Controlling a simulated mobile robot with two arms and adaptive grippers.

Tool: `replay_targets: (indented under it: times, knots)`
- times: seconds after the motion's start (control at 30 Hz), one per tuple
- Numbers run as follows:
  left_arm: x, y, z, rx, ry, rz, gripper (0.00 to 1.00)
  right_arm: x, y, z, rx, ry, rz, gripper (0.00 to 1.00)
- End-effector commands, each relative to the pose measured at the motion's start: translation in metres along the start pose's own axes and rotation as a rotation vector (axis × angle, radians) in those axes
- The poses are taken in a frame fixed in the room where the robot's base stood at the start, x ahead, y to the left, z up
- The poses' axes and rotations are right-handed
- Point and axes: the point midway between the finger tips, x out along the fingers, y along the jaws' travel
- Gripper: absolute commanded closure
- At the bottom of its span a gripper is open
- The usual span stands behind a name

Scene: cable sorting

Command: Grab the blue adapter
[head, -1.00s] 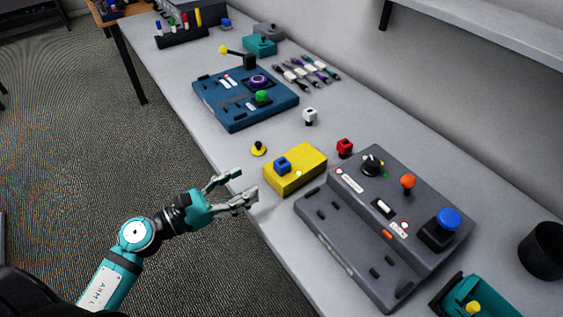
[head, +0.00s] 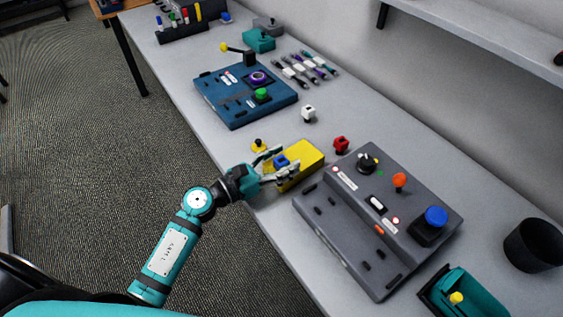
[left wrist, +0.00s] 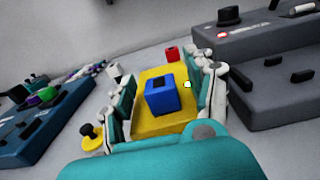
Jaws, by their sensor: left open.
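The blue adapter (head: 281,161) is a small blue cube with a dark square hole in its top. It sits on the yellow block (head: 308,161) on the table. In the left wrist view the blue adapter (left wrist: 162,96) lies between the fingers, with the yellow block (left wrist: 152,128) under it. My left gripper (head: 282,162) is open, its two fingers on either side of the adapter with gaps. It also shows in the left wrist view (left wrist: 165,100). My right gripper is not in view.
A grey control panel (head: 345,235) stands to the right and a blue panel (head: 225,105) stands farther back. A black cup (head: 532,246) stands at the right.

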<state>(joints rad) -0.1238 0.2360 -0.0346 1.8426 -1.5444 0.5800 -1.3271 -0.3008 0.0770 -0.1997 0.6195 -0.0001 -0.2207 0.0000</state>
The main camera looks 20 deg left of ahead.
Motion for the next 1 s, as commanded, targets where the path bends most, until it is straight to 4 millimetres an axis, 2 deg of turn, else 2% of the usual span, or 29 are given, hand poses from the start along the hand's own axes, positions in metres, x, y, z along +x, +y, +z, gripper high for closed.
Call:
replay_targets:
  times: [0.1,0.5,0.53,0.83,1.0]
  knots:
    - [0.0,0.0,-0.001,0.0,0.0,0.0,0.46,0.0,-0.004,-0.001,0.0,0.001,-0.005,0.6]
    - [-0.001,0.0,0.0,0.0,0.0,0.0,0.98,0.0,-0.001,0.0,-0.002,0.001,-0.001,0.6]
    - [-0.001,0.0,0.0,0.0,0.0,0.0,1.0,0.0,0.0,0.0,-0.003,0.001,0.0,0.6]
    - [-0.001,0.0,0.001,0.0,0.0,0.0,1.0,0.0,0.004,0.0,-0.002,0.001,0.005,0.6]
    - [-0.001,0.0,0.012,0.003,0.0,0.0,1.0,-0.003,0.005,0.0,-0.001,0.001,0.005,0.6]
